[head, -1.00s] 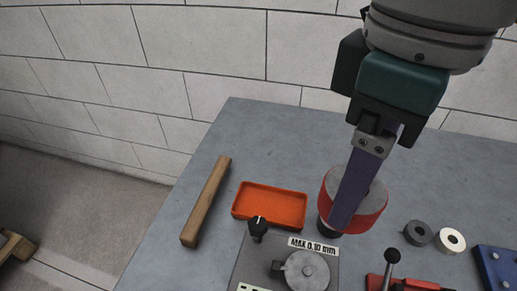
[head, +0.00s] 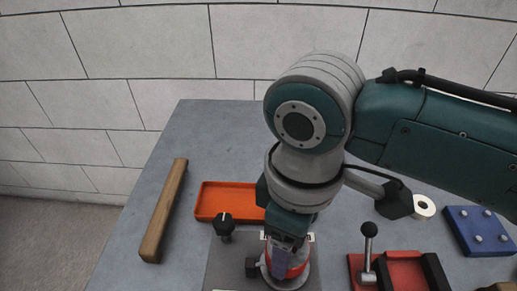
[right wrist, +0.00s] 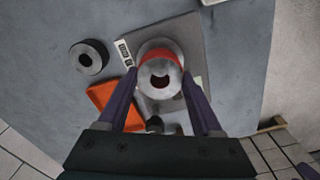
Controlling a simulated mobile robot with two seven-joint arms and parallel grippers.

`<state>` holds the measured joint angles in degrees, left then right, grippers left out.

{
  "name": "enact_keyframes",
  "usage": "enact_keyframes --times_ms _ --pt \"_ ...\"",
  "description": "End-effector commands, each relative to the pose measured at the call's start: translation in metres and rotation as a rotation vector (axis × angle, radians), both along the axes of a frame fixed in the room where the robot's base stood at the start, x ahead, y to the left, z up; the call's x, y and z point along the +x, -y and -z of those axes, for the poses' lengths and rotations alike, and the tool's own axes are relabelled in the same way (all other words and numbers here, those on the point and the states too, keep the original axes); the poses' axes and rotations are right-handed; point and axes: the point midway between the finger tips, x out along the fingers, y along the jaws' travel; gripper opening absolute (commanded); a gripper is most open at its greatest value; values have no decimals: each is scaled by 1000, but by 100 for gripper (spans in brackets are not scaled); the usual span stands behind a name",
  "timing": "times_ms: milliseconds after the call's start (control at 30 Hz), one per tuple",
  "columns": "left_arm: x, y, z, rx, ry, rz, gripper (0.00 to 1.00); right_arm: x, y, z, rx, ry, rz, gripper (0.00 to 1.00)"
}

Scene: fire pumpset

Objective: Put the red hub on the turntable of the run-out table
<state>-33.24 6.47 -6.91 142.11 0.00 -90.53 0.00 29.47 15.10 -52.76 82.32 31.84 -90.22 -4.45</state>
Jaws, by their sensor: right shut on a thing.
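The red hub (head: 299,268) is between the fingers of my right gripper (head: 281,266), which is shut on it. In the head view it is at the turntable of the run-out table (head: 228,268), mostly behind my wrist and finger. The right wrist view shows the hub (right wrist: 160,52) with a grey face and dark bore, between the two purple fingers of my right gripper (right wrist: 160,80). The hub hides most of the turntable, so I cannot tell whether they touch. The grey run-out table plate (right wrist: 190,42) shows behind it. My left gripper is not in view.
An orange tray (head: 222,202) and a wooden bar (head: 165,212) lie left. A black knob (head: 224,224) stands near the hub. Right are a red fixture (head: 402,270) with a ball-ended lever (head: 368,250), a white ring (head: 424,207) and a blue block (head: 478,232).

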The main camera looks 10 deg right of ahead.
Motion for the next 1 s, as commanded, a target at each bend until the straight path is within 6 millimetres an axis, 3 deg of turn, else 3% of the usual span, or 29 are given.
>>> enact_keyframes --times_ms 133,533,567,800,1000 --pt "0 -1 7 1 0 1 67 0 0 19 0 0 0 0" --pt "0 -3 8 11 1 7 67 0 0 23 0 1 0 0" --pt "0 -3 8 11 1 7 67 0 0 23 -1 -1 0 70" --pt "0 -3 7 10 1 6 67 0 0 22 0 0 0 97" --pt "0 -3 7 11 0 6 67 0 0 22 0 0 0 97"
